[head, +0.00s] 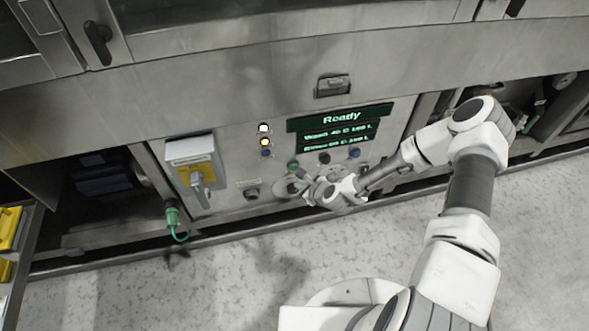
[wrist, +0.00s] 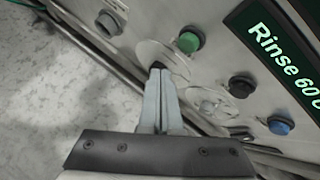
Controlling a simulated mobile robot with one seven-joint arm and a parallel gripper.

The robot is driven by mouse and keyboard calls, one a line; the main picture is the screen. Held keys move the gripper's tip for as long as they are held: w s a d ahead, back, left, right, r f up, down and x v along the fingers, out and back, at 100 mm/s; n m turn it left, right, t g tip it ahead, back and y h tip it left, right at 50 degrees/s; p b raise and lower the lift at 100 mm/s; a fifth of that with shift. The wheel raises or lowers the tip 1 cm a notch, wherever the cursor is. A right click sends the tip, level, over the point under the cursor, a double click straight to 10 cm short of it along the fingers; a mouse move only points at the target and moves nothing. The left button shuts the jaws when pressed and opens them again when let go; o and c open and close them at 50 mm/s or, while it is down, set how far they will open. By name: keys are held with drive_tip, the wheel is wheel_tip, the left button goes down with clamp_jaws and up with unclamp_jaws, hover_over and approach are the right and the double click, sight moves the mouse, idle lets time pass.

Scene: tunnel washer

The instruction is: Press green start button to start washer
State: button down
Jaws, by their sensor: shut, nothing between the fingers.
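The green button (head: 292,165) is on the washer's steel control panel, left of and below the display. In the wrist view the green button (wrist: 189,42) stands out from the panel in a dark collar. My gripper (head: 303,178) is at the panel just below and right of it in the head view. In the wrist view my gripper (wrist: 158,72) is shut and empty, its tips over a round plate beside the green button. The tips are apart from the button; whether they touch the plate I cannot tell. The display (head: 341,121) reads "Ready" with wash and rinse lines.
A black button (wrist: 241,86) and a blue button (wrist: 280,125) sit to the right of the green one. A grey knob (wrist: 110,22) is to its left. A yellow and grey switch box (head: 195,168) juts out farther left. Speckled floor (head: 225,275) lies open in front.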

drive_tip(key=shift+w+a+b, duration=0.15)
drive_tip(key=shift+w+a, duration=0.1)
drive_tip(key=shift+w, duration=0.55)
drive_tip(key=shift+w+a+b, duration=0.15)
drive_tip(key=shift+w+a, duration=0.1)
drive_tip(key=shift+w, duration=0.55)
idle(0.8)
drive_tip(key=shift+w+a, duration=0.1)
drive_tip(key=shift+w, duration=0.35)
drive_tip(key=shift+w+a+b, duration=0.15)
drive_tip(key=shift+w+b, duration=0.2)
drive_tip(key=shift+w, duration=0.15)
idle(0.6)
drive_tip(key=shift+s, duration=0.1)
drive_tip(key=shift+s+d, duration=0.25)
drive_tip(key=shift+s, duration=0.6)
drive_tip(key=shift+s+d+p, duration=0.2)
drive_tip(key=shift+s+d, duration=0.05)
drive_tip(key=shift+s, duration=0.55)
drive_tip(key=shift+s+d+p, duration=0.15)
drive_tip(key=shift+s+d, duration=0.05)
drive_tip(key=shift+s, duration=0.6)
drive_tip(key=shift+s+d+p, duration=0.2)
drive_tip(key=shift+s+d, duration=0.05)
drive_tip(key=shift+s, duration=0.55)
drive_tip(key=shift+r, duration=0.1)
